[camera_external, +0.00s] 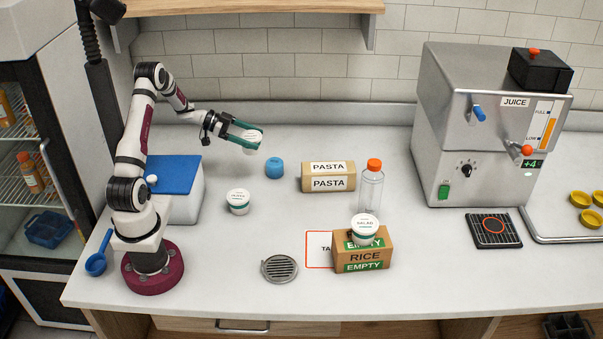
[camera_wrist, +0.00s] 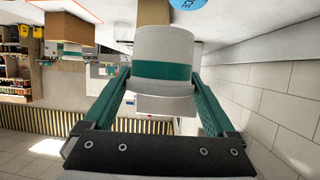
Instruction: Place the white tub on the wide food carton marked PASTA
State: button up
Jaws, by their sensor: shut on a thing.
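My gripper (camera_external: 244,137) is shut on a white tub (camera_external: 252,143) with a green band and holds it tilted above the back left of the counter. In the wrist view the tub (camera_wrist: 163,50) sits between the two green fingers. The wide food carton marked PASTA (camera_external: 328,184) lies on the counter, right of and below the gripper in the outside view. Its top looks bare. Another white tub (camera_external: 238,207) stands on the counter. A tub labelled SALAD (camera_external: 365,236) stands on the carton marked RICE (camera_external: 362,256).
A blue round lid or jar (camera_external: 274,168) stands between gripper and PASTA carton. A clear bottle with orange cap (camera_external: 370,190) stands close to the carton's right. The juicer (camera_external: 478,140) is farther right. A shelf (camera_external: 250,6) overhangs at the back wall.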

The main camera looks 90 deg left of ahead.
jog(key=w+d+r+h, duration=0.1)
jog(key=w+d+r, duration=0.3)
jog(key=w+d, duration=0.45)
jog(key=w+d+r, duration=0.3)
jog(key=w+d, duration=0.3)
jog(key=w, duration=0.6)
send_over(311, 167)
jog(key=shift+m, duration=0.4)
notch_tip(311, 167, down, 7)
jog(key=shift+w+r, duration=0.1)
jog(key=shift+f, duration=2)
jog(key=o, duration=1.2)
jog(key=shift+f, duration=0.1)
